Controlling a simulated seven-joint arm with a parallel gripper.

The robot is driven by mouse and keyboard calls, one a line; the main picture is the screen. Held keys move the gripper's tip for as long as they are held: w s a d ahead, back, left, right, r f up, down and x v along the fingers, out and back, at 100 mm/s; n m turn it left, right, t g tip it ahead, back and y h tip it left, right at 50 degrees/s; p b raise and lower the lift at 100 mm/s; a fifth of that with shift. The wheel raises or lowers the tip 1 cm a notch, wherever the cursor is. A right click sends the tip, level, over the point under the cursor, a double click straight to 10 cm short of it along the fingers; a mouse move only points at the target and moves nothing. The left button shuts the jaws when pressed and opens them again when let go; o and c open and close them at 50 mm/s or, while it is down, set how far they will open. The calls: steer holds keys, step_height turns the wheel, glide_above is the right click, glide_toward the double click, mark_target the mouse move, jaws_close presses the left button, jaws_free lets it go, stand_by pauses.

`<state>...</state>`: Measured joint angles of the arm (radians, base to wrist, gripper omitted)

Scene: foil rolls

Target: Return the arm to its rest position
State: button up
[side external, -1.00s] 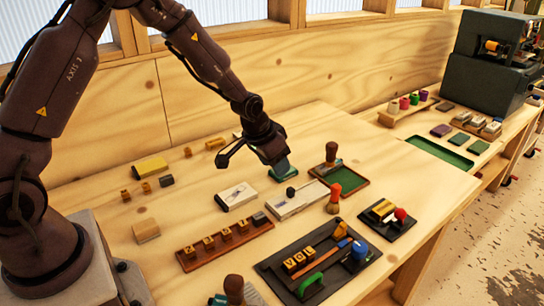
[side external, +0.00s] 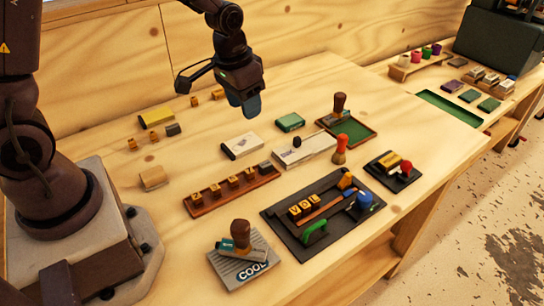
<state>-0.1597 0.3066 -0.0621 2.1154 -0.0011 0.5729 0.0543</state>
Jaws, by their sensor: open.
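My gripper (side external: 222,98) hangs in the air over the back middle of the wooden table (side external: 200,290). Its jaws are spread apart and nothing shows between them. One finger points left, the other hangs down at the right. Below it lie a white box (side external: 241,146) and a green box (side external: 290,122), both apart from the gripper. My arm comes down from the top of the picture, and its upper part is out of view.
A dark tray (side external: 275,222) with letter blocks, a letter rack (side external: 205,209), stamps (side external: 341,150) and a green-topped tray (side external: 362,131) crowd the table. A wooden wall (side external: 110,60) stands behind. The right front table edge is bare.

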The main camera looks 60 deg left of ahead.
steer(key=s+d+r+t, duration=0.3)
steer(key=s+r+t, duration=0.1)
steer(key=s+r, duration=1.2)
steer(key=shift+d+m, duration=0.15)
steer(key=shift+m, duration=0.15)
steer(key=shift+s, duration=0.1)
